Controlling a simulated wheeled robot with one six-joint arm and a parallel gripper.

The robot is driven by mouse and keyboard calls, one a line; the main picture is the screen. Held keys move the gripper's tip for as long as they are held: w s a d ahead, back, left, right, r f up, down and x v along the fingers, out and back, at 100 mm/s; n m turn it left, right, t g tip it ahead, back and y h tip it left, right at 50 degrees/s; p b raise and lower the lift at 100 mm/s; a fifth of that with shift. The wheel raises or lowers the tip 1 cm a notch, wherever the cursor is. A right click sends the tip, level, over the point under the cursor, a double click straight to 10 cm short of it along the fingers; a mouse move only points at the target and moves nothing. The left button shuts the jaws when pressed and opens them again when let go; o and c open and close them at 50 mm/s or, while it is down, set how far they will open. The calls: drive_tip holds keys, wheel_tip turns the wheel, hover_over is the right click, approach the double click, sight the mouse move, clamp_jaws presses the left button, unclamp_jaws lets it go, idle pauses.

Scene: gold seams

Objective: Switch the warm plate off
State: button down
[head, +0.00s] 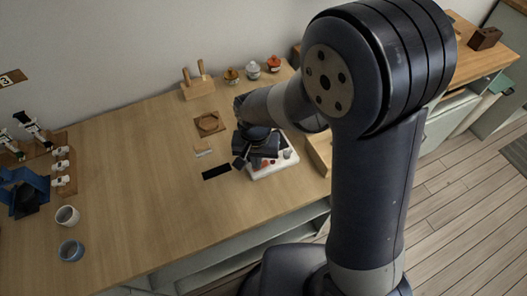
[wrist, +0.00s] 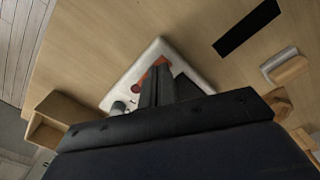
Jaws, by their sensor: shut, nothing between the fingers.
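The warm plate (head: 262,174) is a low white box on the wooden counter, partly hidden under my gripper in the head view. In the wrist view its white casing (wrist: 131,75) shows around my fingers, with a reddish patch and a dark area on top. A grey knob (wrist: 118,107) stands near one corner of it. My gripper (wrist: 157,75) is shut and empty, its fingers over the top of the plate. I cannot tell if the fingertips touch it. My gripper also shows in the head view (head: 243,163). The state of the switch cannot be told.
A black strip (head: 216,172) lies left of the plate. A wooden square with a round piece (head: 209,123), a pegged wooden stand (head: 197,86) and several small lidded pots (head: 253,70) stand behind. Two cups (head: 67,215) are far left. The counter's middle is clear.

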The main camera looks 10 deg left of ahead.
wheel_tip(320, 180, up, 7)
drive_tip(key=p, duration=0.5)
drive_tip(key=shift+f, duration=0.2)
wheel_tip(320, 180, down, 7)
drive_tip(key=b, duration=0.5)
drive_tip(key=shift+b, duration=0.3)
drive_tip(key=shift+r, duration=0.2)
drive_tip(key=shift+r, duration=0.1)
